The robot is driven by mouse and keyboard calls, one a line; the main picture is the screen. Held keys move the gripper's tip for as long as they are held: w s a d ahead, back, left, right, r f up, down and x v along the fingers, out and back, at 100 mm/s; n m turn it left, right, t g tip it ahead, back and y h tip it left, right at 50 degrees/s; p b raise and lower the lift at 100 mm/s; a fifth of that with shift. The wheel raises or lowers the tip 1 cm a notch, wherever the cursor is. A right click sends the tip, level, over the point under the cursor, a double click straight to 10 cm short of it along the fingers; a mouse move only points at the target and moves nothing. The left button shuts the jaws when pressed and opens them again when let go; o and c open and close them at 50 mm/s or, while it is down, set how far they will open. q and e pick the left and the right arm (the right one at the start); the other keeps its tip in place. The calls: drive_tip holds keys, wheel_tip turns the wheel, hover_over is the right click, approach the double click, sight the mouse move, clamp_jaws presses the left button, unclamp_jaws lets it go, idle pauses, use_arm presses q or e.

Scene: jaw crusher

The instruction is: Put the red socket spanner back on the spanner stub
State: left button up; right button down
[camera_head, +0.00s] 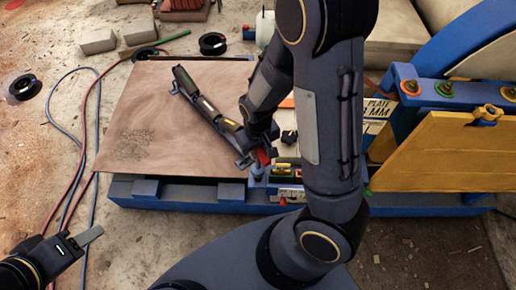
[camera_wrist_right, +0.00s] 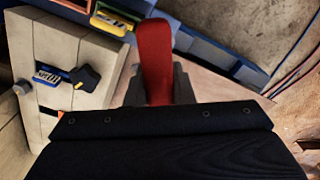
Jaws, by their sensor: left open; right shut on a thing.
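The red socket spanner (camera_head: 264,157) is mostly hidden by my right gripper (camera_head: 255,155) in the head view. In the right wrist view the red spanner (camera_wrist_right: 155,60) rises between the two dark fingers of my right gripper (camera_wrist_right: 158,88), which is shut on it. In the head view the spanner is over the left end of the bench's parts area, close to a small blue post (camera_head: 257,173). I cannot tell whether that post is the spanner stub or whether the spanner touches it. My left gripper (camera_head: 84,240) is open and empty at the lower left, over the floor.
Small coloured parts in trays (camera_head: 283,172) sit just right of the spanner. A yellow plate (camera_head: 440,150) stands at the right. Red and blue cables (camera_head: 50,110) run along the floor at left.

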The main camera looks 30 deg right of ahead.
drive_tip(key=shift+f+b, duration=1.1)
drive_tip(key=shift+f, duration=0.45)
drive_tip(key=shift+f+b, duration=1.1)
drive_tip(key=shift+f, duration=0.15)
drive_tip(key=c, duration=1.2)
unclamp_jaws()
drive_tip(key=shift+o, duration=0.2)
wheel_tip(320, 180, up, 8)
drive_tip(key=shift+f+p, duration=0.1)
drive_tip(key=shift+p, duration=0.55)
